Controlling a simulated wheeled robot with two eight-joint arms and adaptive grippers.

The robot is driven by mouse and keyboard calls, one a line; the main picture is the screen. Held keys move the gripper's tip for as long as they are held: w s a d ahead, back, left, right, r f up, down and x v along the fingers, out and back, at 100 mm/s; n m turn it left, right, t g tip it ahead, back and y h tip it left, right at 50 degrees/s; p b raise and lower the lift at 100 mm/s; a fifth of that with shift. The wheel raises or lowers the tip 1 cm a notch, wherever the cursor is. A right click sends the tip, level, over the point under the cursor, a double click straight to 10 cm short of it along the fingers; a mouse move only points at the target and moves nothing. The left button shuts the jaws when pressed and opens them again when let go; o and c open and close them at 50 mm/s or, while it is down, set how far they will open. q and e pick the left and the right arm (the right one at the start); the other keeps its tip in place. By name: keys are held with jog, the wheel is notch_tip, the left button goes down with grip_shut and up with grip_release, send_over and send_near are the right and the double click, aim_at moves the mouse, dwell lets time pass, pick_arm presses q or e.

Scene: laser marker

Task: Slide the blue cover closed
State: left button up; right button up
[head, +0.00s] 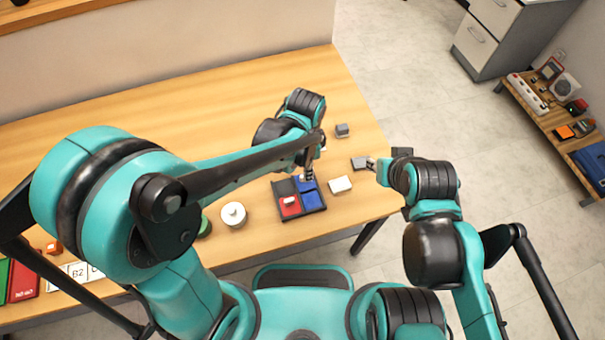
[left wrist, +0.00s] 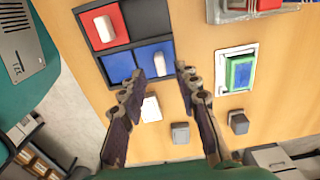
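A black frame (head: 283,219) on the table holds red and blue square panels and one dark square. A red cover (head: 290,206) with a white handle is at its lower left in the head view. Blue surfaces (head: 312,200) fill its right side.
The grey block (head: 359,163), a white block (head: 340,184) and a dark block (head: 342,130) are to the frame's right. A round white object (head: 233,214) is at its left. The table's right edge is close by.

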pick_arm(q)
jog(key=shift+f+b, duration=0.45)
jog(key=shift+f, duration=1.3)
grip_shut()
jog(key=s, duration=0.1)
jog(key=s+d, duration=0.1)
jog(key=s, duration=0.3)
jog(key=shift+s+d, duration=0.25)
jog(key=shift+d, duration=0.15)
jog(key=shift+s, duration=0.15)
jog(key=shift+c, duration=0.7)
grip_release()
jog(key=shift+o, duration=0.7)
jog(key=shift+s, duration=0.15)
